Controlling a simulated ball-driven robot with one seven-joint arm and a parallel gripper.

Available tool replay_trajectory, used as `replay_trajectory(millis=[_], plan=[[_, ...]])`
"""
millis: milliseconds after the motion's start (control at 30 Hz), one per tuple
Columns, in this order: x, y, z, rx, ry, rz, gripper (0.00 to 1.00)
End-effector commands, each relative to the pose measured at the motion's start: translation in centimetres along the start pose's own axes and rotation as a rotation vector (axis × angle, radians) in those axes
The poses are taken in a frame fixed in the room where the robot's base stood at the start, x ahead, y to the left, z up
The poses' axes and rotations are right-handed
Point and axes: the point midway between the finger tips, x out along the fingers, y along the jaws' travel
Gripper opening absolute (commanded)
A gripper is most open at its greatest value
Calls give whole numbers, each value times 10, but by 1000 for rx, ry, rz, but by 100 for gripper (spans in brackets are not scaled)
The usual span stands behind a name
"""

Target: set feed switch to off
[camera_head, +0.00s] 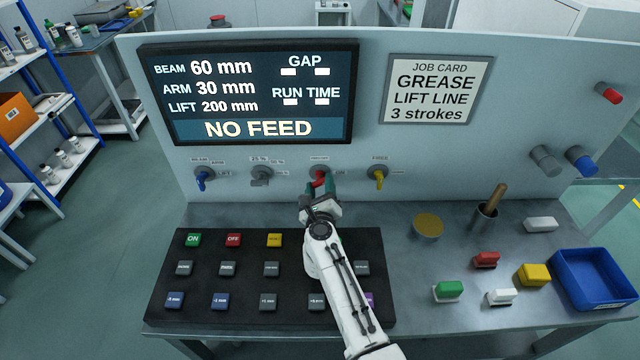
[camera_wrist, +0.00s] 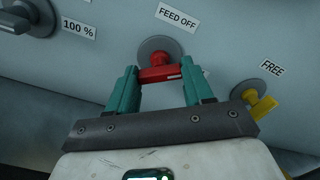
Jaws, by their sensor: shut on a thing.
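The feed switch (camera_head: 319,178) is a red handle on a round grey base, on the upright panel above the bench. In the wrist view the red handle (camera_wrist: 159,74) lies roughly crosswise, with a white mark near its right end. The label FEED OFF (camera_wrist: 178,18) is above it; another label at its right is mostly hidden by a finger. My gripper (camera_head: 321,190) reaches up to the switch. Its green fingers in the wrist view (camera_wrist: 160,80) stand on either side of the red handle and are shut on it.
A yellow switch (camera_head: 378,178) is close at the right; grey (camera_head: 261,178) and blue (camera_head: 202,180) switches are at the left. The screen (camera_head: 250,95) reads NO FEED. A black button board (camera_head: 200,285) lies below my arm. A blue tray (camera_head: 592,278) stands at the right.

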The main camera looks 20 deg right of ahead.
Motion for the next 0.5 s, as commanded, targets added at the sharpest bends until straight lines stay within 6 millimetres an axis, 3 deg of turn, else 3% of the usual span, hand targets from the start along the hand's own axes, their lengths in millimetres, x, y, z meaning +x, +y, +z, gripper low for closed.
replay_trajectory(millis=[500], plan=[[0,0,2,-492,-1,3,21]])
